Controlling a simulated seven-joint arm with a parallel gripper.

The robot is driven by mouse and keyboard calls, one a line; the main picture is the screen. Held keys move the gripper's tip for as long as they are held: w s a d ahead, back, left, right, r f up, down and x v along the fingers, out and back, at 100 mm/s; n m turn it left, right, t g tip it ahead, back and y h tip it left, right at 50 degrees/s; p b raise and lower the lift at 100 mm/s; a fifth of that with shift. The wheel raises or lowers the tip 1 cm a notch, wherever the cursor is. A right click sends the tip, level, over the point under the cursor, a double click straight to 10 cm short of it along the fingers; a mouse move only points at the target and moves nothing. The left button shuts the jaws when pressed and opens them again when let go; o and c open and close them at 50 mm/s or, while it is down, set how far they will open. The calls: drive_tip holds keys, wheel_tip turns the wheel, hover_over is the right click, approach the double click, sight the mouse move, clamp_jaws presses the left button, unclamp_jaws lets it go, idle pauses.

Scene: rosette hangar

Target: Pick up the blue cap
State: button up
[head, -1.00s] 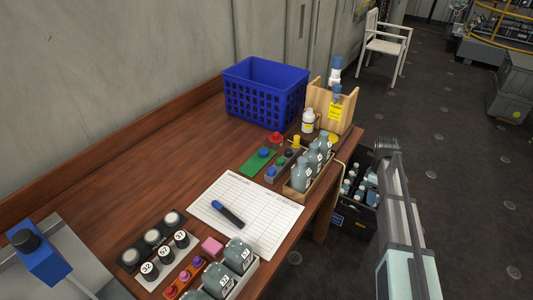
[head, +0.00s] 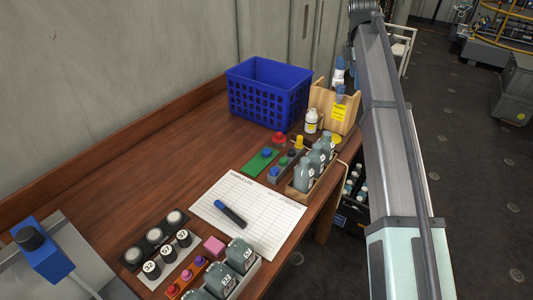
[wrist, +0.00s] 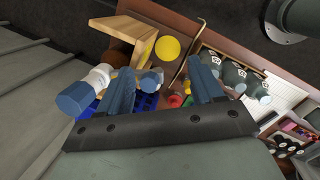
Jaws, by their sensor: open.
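Several blue pieces could be the cap. A round blue cap (head: 266,153) sits on a green plate on the bench. Another small blue piece (head: 273,173) lies just in front of it. Blue tops show at the wooden stand (head: 322,101). In the wrist view a blue-topped white bottle (wrist: 80,98) is left of my gripper (wrist: 163,68), and a smaller blue top (wrist: 152,80) appears between its fingers. My gripper is open, with nothing held, above the bench. It is out of sight in the head view.
A blue crate (head: 268,91) stands at the back of the bench. Grey bottles (head: 304,178) fill a wooden tray near the right edge. A paper sheet (head: 270,212) with a marker (head: 231,215) lies in the middle. The bench's left part is bare.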

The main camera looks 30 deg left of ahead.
drive_tip(key=s+a+r+n, duration=0.2)
drive_tip(key=s+a, duration=0.1)
drive_tip(key=a, duration=0.2)
drive_tip(key=n+g, duration=0.2)
drive_tip(key=n, duration=0.8)
hover_over(267, 150)
wheel_tip(267, 150, down, 16)
drive_tip(key=shift+y, duration=0.3)
wheel_tip(267, 150, down, 13)
drive_tip(key=shift+s, duration=0.15)
drive_tip(key=c, duration=1.2)
drive_tip(key=shift+r, duration=0.15)
